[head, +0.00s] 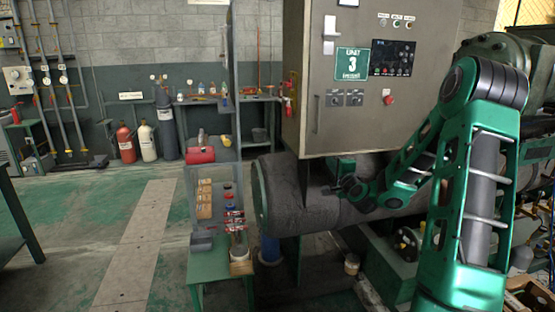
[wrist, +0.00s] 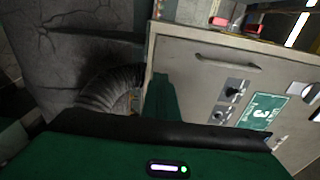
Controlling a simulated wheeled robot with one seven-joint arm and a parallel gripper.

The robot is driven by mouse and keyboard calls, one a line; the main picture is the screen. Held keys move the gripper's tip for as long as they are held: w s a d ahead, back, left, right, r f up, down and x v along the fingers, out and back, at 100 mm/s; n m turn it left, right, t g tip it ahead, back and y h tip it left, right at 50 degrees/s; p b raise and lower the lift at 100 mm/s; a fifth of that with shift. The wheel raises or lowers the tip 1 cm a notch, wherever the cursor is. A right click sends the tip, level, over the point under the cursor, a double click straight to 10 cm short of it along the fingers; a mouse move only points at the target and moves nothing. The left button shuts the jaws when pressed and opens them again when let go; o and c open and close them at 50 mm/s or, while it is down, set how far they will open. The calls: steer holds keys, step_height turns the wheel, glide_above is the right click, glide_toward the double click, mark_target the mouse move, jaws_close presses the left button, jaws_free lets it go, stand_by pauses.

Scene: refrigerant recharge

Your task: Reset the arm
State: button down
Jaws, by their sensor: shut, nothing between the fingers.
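My gripper (head: 343,187) is at the end of my green arm, in front of the large grey pipe and just below the control cabinet (head: 325,95). It looks shut and holds nothing. The arm comes in from the right, bends at a high elbow and reaches down to the left. In the wrist view only a green housing with a small lit display shows along the bottom; the fingertips cannot be made out there. The cabinet also shows tilted in the wrist view (wrist: 205,75), with its handle, knobs and green Unit 3 label.
The grey pipe (head: 290,205) runs close behind my gripper. A green bench (head: 208,265) with tools and a red box (head: 201,155) stand left of it. Gas cylinders (head: 146,140) stand by the back wall. The floor at left (head: 90,215) is clear.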

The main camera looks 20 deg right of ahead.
steer(key=s+a+f+n+g+y, duration=0.45)
steer(key=s+a+n+g, duration=0.25)
steer(key=s+a+n, duration=0.25)
steer(key=s+a+n+g, duration=0.2)
steer(key=s+g, duration=0.3)
steer(key=s, duration=1.4)
steer(key=s+a+n+g, duration=0.3)
steer(key=s+a+g, duration=0.1)
steer(key=s, duration=1.4)
steer(key=shift+s+a+g, duration=0.3)
steer(key=shift+s+g, duration=0.1)
steer(key=shift+g, duration=0.4)
steer(key=shift+r, duration=0.1)
steer(key=shift+w+f, duration=0.25)
steer(key=shift+w, duration=0.4)
